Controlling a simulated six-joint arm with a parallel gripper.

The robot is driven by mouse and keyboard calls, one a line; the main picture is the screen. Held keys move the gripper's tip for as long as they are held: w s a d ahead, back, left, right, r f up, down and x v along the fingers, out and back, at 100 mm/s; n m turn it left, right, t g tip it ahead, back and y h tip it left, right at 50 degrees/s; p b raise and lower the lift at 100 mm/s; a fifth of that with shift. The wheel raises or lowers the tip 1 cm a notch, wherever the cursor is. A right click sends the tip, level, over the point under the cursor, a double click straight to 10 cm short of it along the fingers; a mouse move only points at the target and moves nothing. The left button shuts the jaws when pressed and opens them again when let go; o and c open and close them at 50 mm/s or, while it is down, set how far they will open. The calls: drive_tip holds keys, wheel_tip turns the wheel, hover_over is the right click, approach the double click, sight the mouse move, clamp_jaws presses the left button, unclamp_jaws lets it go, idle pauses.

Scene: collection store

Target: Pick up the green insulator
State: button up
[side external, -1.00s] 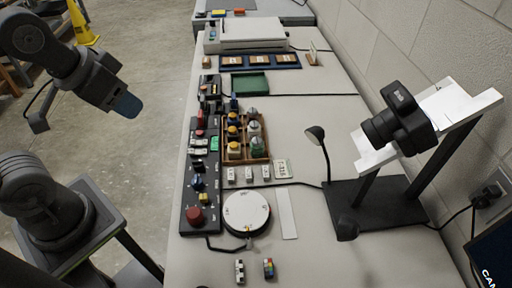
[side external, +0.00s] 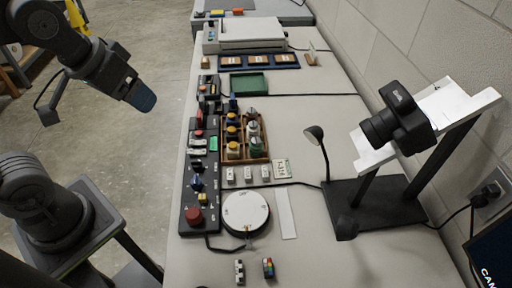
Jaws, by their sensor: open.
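The green insulator (side external: 257,146) stands in the near right compartment of a wooden crate (side external: 268,155) on the bench. It looks dark green with a pale top. Other insulators, yellow-topped and pale, fill compartments beside and behind it. My gripper (side external: 48,116) is small and dark in this view, below my wrist at the left. It is open and over the floor, well away from the bench and the crate. Nothing shows between its fingers.
A control panel (side external: 194,243) with knobs runs left of the crate. A round white turntable (side external: 246,213) and white labels (side external: 231,174) lie nearer. A small lamp (side external: 314,134) and a camera stand (side external: 368,208) are right. A green tray (side external: 249,84) lies behind.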

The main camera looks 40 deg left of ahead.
drive_tip(key=w+d+f+n+g, duration=0.15)
drive_tip(key=w+n, duration=0.45)
drive_tip(key=w, duration=0.6)
drive_tip(key=n+g, duration=0.4)
drive_tip(key=n, duration=0.7)
hover_over(256, 140)
wheel_tip(256, 140, down, 16)
drive_tip(key=f, duration=0.1)
wheel_tip(256, 140, down, 8)
drive_tip(key=shift+s+a+f, duration=0.1)
drive_tip(key=shift+s, duration=0.05)
drive_tip(key=shift+f, duration=2.9)
drive_tip(key=c, duration=1)
drive_tip(key=shift+c, duration=0.2)
